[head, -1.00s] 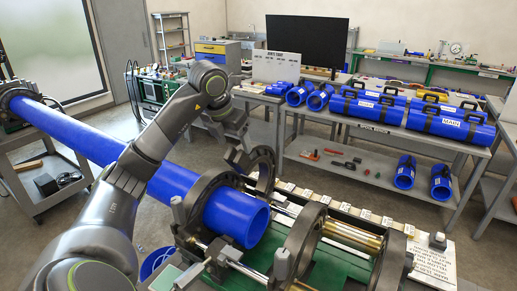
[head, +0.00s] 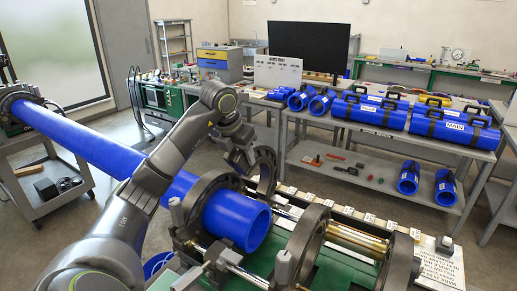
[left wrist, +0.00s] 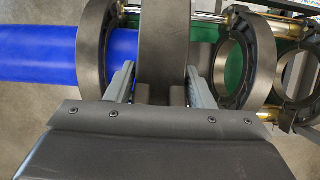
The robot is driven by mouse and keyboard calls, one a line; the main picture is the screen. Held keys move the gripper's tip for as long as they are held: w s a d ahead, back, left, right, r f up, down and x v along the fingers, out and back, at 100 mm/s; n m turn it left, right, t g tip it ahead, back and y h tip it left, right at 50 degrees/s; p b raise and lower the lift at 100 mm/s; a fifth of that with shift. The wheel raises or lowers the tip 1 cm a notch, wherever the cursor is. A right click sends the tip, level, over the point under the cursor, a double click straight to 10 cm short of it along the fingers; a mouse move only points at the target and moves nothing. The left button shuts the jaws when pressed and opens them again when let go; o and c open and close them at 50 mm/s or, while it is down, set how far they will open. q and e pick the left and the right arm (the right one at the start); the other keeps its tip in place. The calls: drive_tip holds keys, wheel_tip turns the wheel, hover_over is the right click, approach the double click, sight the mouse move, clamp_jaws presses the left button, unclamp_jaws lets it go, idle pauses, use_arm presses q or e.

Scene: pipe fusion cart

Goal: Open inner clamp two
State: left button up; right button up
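A blue pipe (head: 238,220) runs from the upper left through a dark ring clamp (head: 192,200) and ends just past it. A dark upright clamp half (head: 267,170) stands behind the pipe end, apparently swung open. Two more dark rings (head: 305,245) stand to the right, with no pipe seen in them. My left gripper (head: 240,162) is beside the upright half. In the left wrist view my left gripper (left wrist: 159,68) has its fingers apart on either side of a dark clamp band (left wrist: 164,35); contact is unclear. My right gripper is not in view.
Metal rods (head: 358,238) and a green bed (head: 262,262) lie under the rings. A grey bench (head: 395,148) behind holds blue pipe pieces (head: 455,128). A cart (head: 45,200) supports the far pipe end. Open floor lies between cart and bench.

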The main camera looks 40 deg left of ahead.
sight(258, 144)
use_arm(q)
drive_tip(key=c, duration=0.5)
drive_tip(key=shift+w+r+p, duration=0.4)
drive_tip(key=shift+r+p, duration=0.05)
drive_tip(key=shift+w+a+r+p, duration=0.1)
drive_tip(key=shift+w+r+p, duration=0.25)
drive_tip(key=shift+w, duration=0.25)
drive_tip(key=shift+w+a+r+p, duration=0.1)
drive_tip(key=shift+w+r+p, duration=0.2)
drive_tip(key=shift+w, duration=0.3)
drive_tip(key=shift+w+r+p, duration=0.1)
drive_tip(key=shift+w+p, duration=0.2)
drive_tip(key=shift+w, duration=0.35)
drive_tip(key=shift+w+r+p, duration=0.3)
drive_tip(key=shift+w+p, duration=0.1)
drive_tip(key=shift+w, duration=0.05)
drive_tip(key=shift+w+a+r+p, duration=0.1)
drive_tip(key=shift+w+r+p, duration=0.05)
drive_tip(key=shift+w, duration=0.5)
drive_tip(key=shift+w+a+r+p, duration=0.1)
drive_tip(key=shift+w+p, duration=0.05)
drive_tip(key=shift+w, duration=0.45)
drive_tip(key=shift+w+a+r, duration=0.1)
drive_tip(key=shift+w, duration=0.55)
